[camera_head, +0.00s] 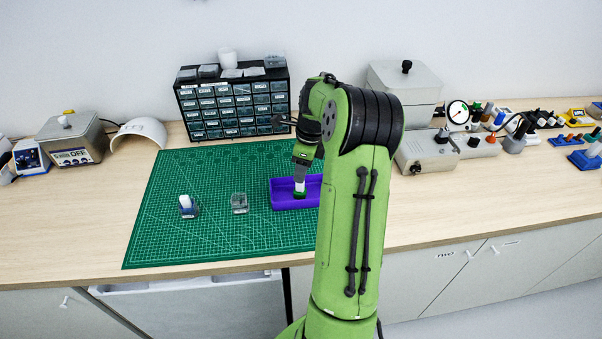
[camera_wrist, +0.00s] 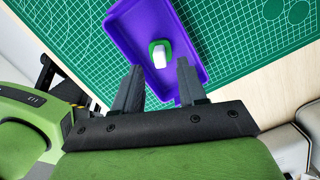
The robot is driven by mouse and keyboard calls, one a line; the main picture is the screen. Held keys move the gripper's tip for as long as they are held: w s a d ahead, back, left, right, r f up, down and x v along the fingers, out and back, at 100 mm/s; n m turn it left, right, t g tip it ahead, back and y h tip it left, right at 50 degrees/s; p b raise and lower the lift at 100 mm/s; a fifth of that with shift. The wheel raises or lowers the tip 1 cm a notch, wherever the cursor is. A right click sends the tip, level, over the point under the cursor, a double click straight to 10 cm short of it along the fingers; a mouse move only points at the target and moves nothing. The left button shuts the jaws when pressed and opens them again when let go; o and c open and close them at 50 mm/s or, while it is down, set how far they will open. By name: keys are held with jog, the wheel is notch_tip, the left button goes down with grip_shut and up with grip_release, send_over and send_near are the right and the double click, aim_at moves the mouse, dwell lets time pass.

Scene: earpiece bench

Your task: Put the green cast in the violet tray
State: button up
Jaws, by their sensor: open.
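The violet tray (camera_head: 284,199) lies on the green cutting mat, partly hidden behind my arm in the head view. It also shows in the wrist view (camera_wrist: 130,29). The green cast, with a white block on it, (camera_wrist: 160,54) sits inside the violet tray. In the head view the cast (camera_head: 299,194) shows at the tray's middle, below my wrist. My gripper (camera_wrist: 158,78) is open, with its two dark fingers apart over the near part of the tray. The cast lies beyond the fingertips and nothing is between the fingers.
Two small grey containers stand on the cutting mat (camera_head: 170,225) left of the tray: one with a white piece (camera_head: 187,207) and another (camera_head: 239,204). A drawer cabinet (camera_head: 234,104) stands behind. Grey equipment (camera_head: 428,152) stands to the right. The mat's front left is clear.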

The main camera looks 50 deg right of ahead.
notch_tip(320, 180, up, 9)
jog(key=s+p, duration=0.1)
jog(key=p, duration=0.1)
jog(key=a+r+n+h, duration=0.1)
jog(key=a+r+n, duration=0.4)
jog(key=a+n, duration=0.3)
jog(key=s+a+r+n+h, duration=0.25)
jog(key=a+n, duration=0.45)
jog(key=a, duration=0.4)
jog(key=s+a+f+n+t+y, duration=0.1)
jog(key=s+a+n+t, duration=0.3)
jog(key=s+a+n, duration=0.7)
jog(key=s+n+y, duration=0.1)
jog(key=s+n, duration=0.1)
jog(key=n, duration=0.2)
jog(key=shift+s+a+f+n+y, duration=0.3)
jog(key=shift+s+a+f+y, duration=0.05)
